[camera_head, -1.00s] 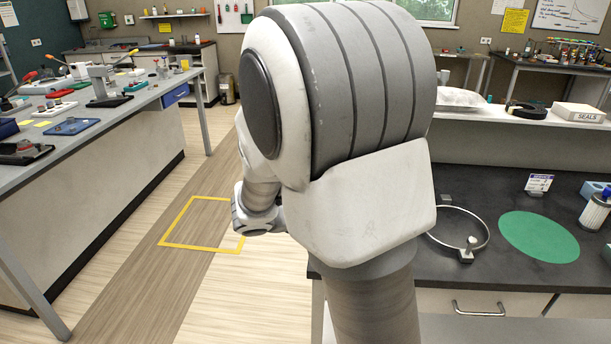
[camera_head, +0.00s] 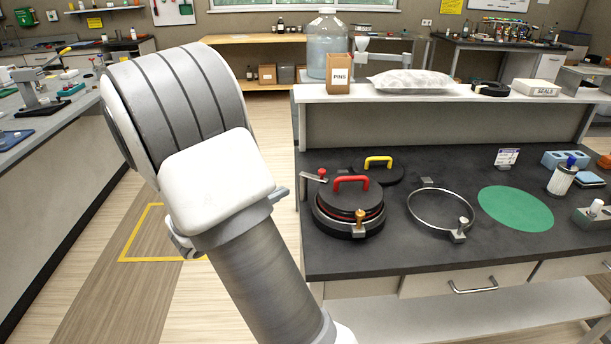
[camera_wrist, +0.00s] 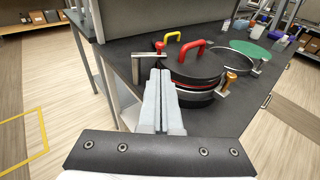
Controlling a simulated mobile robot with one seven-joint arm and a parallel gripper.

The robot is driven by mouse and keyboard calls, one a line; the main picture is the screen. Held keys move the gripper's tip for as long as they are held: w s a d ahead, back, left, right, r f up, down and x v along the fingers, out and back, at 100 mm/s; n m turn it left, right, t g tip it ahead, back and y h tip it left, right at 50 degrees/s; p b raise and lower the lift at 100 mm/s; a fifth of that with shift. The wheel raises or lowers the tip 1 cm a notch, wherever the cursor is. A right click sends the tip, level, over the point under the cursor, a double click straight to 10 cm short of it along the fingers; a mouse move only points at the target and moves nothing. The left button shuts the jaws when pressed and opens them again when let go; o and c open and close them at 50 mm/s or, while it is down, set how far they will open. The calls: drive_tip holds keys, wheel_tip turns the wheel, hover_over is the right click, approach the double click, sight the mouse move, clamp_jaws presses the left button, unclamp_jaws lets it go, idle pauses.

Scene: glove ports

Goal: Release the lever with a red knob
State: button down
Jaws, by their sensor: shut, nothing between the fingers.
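The lever with a red knob (camera_head: 322,173) sits at the left back of a round port; its metal arm points left. The red knob also shows in the wrist view (camera_wrist: 160,46), with the grey lever arm beside it. The port holds a black lid (camera_head: 350,198) with a red handle, seated over a red-edged ring. An orange-knobbed clamp (camera_head: 359,218) stands at the port's front. My gripper (camera_wrist: 161,73) is shut and empty, its fingers pointing toward the lever; in the picture their tips lie just below it. Contact cannot be told. My arm hides the gripper in the head view.
A black lid with a yellow handle (camera_head: 378,166) lies behind the port. An open metal ring (camera_head: 411,205) and a green disc (camera_head: 515,208) are to the right. A raised shelf (camera_head: 440,96) holds a PINS box (camera_head: 338,75) and a bag. Floor left of the bench is clear.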

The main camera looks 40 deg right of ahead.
sight(320, 173)
drive_tip(key=shift+d, duration=0.15)
drive_tip(key=x, duration=1.3)
drive_tip(key=shift+w+d, duration=0.1)
drive_tip(key=shift+d, duration=0.3)
